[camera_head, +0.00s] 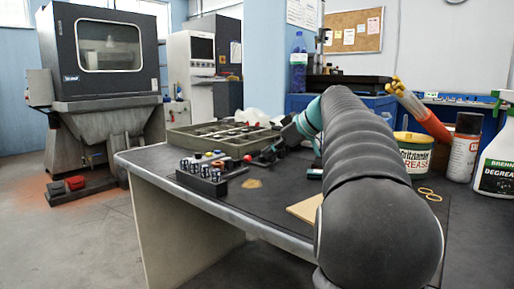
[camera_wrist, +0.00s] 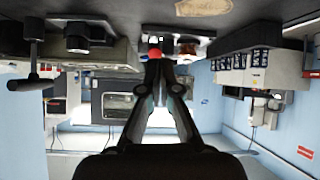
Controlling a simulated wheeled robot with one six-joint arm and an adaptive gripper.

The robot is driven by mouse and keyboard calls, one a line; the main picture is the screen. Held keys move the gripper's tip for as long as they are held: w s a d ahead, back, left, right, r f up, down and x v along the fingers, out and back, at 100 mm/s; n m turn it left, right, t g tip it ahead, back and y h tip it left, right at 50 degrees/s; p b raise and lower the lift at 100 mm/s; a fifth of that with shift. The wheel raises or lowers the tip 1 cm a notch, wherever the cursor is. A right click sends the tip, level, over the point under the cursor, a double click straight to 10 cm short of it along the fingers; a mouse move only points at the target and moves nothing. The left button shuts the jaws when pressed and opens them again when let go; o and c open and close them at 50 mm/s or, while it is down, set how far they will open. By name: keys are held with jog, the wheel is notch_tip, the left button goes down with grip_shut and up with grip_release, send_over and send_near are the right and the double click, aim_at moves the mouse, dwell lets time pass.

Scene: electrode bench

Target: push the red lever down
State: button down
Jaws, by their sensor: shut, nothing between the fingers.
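A small red knob (camera_head: 247,158), seemingly the end of the red lever, shows on the dark bench in the head view, just left of my gripper (camera_head: 268,153). In the wrist view, which is upside down, the red knob (camera_wrist: 154,53) lies right at the tips of my gripper (camera_wrist: 155,62). The fingers are shut together with nothing between them. I cannot tell whether they touch the knob. The lever's shaft is mostly hidden behind the fingertips in the wrist view.
A black block (camera_head: 202,182) with several metal electrodes stands left on the bench (camera_head: 265,213). Other small coloured knobs sit behind it. A grey-green tray (camera_head: 200,139) lies beyond. A grease tub (camera_head: 414,150), a can (camera_head: 463,150) and a spray bottle (camera_head: 499,165) stand right of my arm.

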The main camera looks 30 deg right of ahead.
jog(key=shift+s+d+f, duration=0.15)
jog(key=shift+s+d, duration=0.1)
jog(key=shift+s, duration=0.3)
jog(key=shift+s+d+f, duration=0.1)
jog(key=shift+s+d, duration=0.1)
jog(key=shift+s, duration=0.3)
jog(key=shift+s+d+f, duration=0.15)
jog(key=shift+s+d, duration=0.1)
jog(key=shift+s, duration=0.3)
